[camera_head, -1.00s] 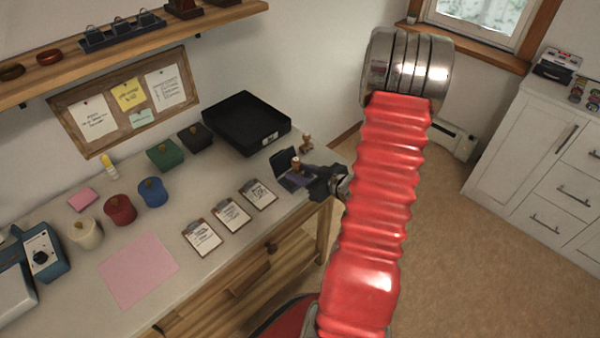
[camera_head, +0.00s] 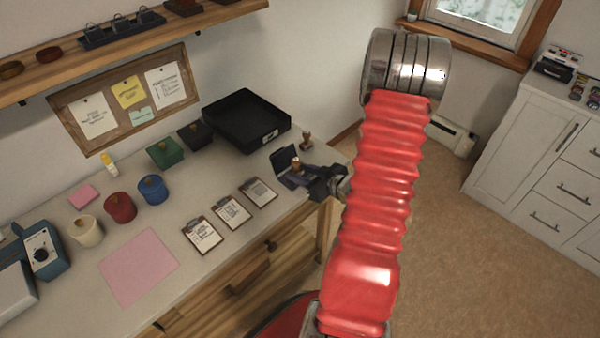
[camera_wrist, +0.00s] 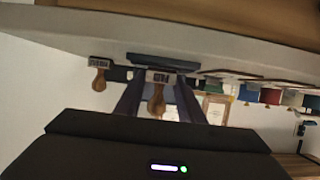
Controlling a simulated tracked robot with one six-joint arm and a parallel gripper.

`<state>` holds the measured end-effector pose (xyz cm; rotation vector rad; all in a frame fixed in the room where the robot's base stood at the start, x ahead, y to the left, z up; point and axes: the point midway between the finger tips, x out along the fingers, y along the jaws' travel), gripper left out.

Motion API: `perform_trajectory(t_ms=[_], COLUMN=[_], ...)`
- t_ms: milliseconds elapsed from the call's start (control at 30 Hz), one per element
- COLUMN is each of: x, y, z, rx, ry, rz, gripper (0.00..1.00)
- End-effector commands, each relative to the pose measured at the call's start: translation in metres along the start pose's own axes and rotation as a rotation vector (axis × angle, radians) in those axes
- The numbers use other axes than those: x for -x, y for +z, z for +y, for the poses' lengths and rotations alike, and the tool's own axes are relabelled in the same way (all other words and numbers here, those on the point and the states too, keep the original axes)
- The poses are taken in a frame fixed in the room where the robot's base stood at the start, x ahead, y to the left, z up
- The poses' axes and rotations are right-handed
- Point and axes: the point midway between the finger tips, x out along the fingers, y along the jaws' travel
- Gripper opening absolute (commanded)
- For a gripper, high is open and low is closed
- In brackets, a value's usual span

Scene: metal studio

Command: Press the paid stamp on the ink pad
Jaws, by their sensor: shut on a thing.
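The paid stamp has a wooden handle and a dark block; in the head view (camera_head: 297,163) it stands upright at the ink pad. In the wrist view, which is upside down, the stamp (camera_wrist: 156,98) shows its lettered block between my fingers. My gripper (camera_head: 296,178) is shut on it, reaching in from the right; its fingers also show in the wrist view (camera_wrist: 158,82). The ink pad's dark raised lid (camera_head: 281,160) stands behind the stamp. Fingers and stamp hide most of the pad, so I cannot tell whether the block touches it.
A second wooden-handled stamp (camera_head: 306,141) stands just behind. A black tray (camera_head: 247,120) lies further back left. Several small clipboards (camera_head: 232,212) lie left of my gripper, near the desk's front edge. A pink sheet (camera_head: 138,266) lies farther left.

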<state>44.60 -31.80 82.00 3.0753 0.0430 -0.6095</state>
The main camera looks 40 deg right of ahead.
Motion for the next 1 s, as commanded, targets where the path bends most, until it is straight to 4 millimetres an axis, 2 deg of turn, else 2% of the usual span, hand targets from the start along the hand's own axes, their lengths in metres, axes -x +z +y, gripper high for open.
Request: perform_trajectory(t_ms=[267,1000], x=[0.001,0.020], y=[0.000,-0.048], z=[0.000,0.000], rx=[-0.001,0.001], ry=[0.000,0.001], rz=[-0.003,-0.001], gripper=[0.14,0.14])
